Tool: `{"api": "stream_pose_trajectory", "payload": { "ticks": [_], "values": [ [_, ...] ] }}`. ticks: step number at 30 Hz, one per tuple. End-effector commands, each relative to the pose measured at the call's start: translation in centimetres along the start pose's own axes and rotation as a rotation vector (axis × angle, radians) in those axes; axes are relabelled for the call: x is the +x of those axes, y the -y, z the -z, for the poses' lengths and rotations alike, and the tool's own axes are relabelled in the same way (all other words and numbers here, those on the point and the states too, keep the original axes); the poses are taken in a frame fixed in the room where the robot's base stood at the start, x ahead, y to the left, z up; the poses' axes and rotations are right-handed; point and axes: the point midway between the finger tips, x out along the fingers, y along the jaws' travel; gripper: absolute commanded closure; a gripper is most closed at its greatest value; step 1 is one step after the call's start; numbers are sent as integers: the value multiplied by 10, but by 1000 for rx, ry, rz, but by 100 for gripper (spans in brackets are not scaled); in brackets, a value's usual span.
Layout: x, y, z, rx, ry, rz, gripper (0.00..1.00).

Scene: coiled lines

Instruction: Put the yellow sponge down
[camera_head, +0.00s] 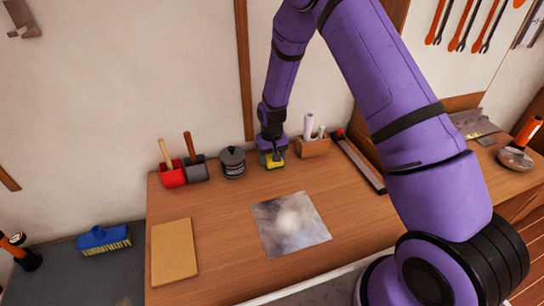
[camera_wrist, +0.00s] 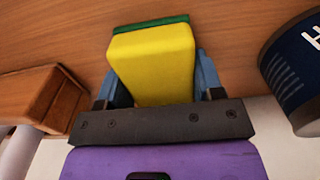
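The yellow sponge (camera_wrist: 153,70) has a green layer along its far side. In the wrist view it sits between the two blue fingers of my gripper (camera_wrist: 157,82), which are shut on its sides. In the head view my gripper (camera_head: 272,148) is at the back of the wooden workbench (camera_head: 215,210), and a little of the sponge (camera_head: 275,161) shows below the fingers. The sponge is at or just above the bench top; I cannot tell whether it touches.
A dark lidded tin (camera_head: 233,163) stands close left of my gripper, and a wooden holder (camera_head: 313,147) with white rolls close right. Red (camera_head: 172,176) and grey (camera_head: 196,170) bins are farther left. A shiny sheet (camera_head: 290,225) and tan board (camera_head: 174,252) lie in front, with bare wood between.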

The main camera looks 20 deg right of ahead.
Motion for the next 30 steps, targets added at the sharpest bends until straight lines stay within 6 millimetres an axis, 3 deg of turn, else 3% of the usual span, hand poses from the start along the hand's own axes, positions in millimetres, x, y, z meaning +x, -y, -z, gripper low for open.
{"api": "stream_pose_trajectory", "payload": {
  "ticks": [1,3,16,30],
  "values": [
    [0,0,0,0,0,0,30],
    [0,0,0,0,0,0,14],
    [-10,0,0,0,-1,0,14],
    [-96,0,0,0,-3,0,14]
  ]
}}
